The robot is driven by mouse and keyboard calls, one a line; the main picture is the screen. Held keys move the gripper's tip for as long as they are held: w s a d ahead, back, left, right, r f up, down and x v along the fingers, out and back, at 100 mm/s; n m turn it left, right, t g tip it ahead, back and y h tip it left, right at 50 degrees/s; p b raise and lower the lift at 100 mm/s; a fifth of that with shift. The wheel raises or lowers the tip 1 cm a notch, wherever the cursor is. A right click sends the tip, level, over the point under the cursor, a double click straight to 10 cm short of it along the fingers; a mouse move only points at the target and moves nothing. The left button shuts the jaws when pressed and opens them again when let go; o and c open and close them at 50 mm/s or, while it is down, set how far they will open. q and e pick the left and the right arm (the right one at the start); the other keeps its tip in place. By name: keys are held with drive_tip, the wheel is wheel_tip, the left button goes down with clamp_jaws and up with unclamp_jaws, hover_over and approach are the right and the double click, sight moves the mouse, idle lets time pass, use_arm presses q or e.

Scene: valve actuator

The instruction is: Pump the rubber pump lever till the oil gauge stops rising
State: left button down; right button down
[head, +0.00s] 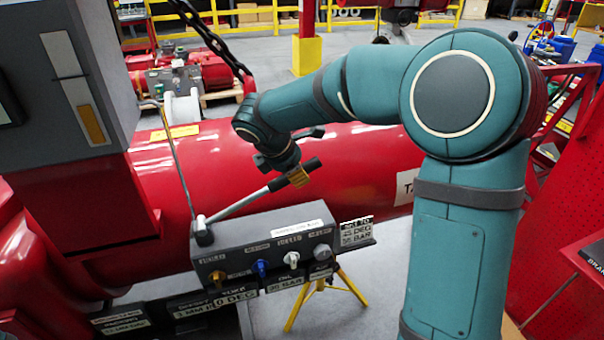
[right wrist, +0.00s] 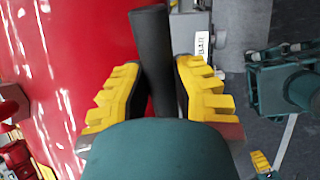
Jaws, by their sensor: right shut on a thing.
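The pump lever (head: 243,203) is a grey rod with a black rubber grip. It slants up to the right from a pivot on the control box (head: 265,243). My right gripper (head: 292,178) is shut on the lever near its black end. In the right wrist view the black grip (right wrist: 151,60) stands between the yellow ridged fingers (right wrist: 160,95). A vertical strip with a yellow lower part (head: 91,125), on the grey cabinet at left, looks like the oil gauge. A yellow ridged piece, perhaps my left gripper (right wrist: 262,162), shows partly at the wrist view's lower right.
A large red cylinder (head: 370,165) lies behind the lever. The box front carries several coloured knobs, including a blue one (head: 261,268), with labels. A yellow tripod stand (head: 320,287) is below it. Red racks stand at the right.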

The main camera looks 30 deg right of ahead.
drive_tip(key=shift+w+a+r, duration=0.1)
drive_tip(key=shift+a+r, duration=0.05)
drive_tip(key=shift+r, duration=0.25)
drive_tip(key=c, duration=0.7)
unclamp_jaws()
drive_tip(key=shift+f, duration=0.1)
drive_tip(key=shift+c, duration=0.2)
drive_tip(key=v, duration=1.2)
drive_tip(key=shift+a, duration=0.1)
drive_tip(key=shift+a+f, duration=0.1)
drive_tip(key=shift+f, duration=0.05)
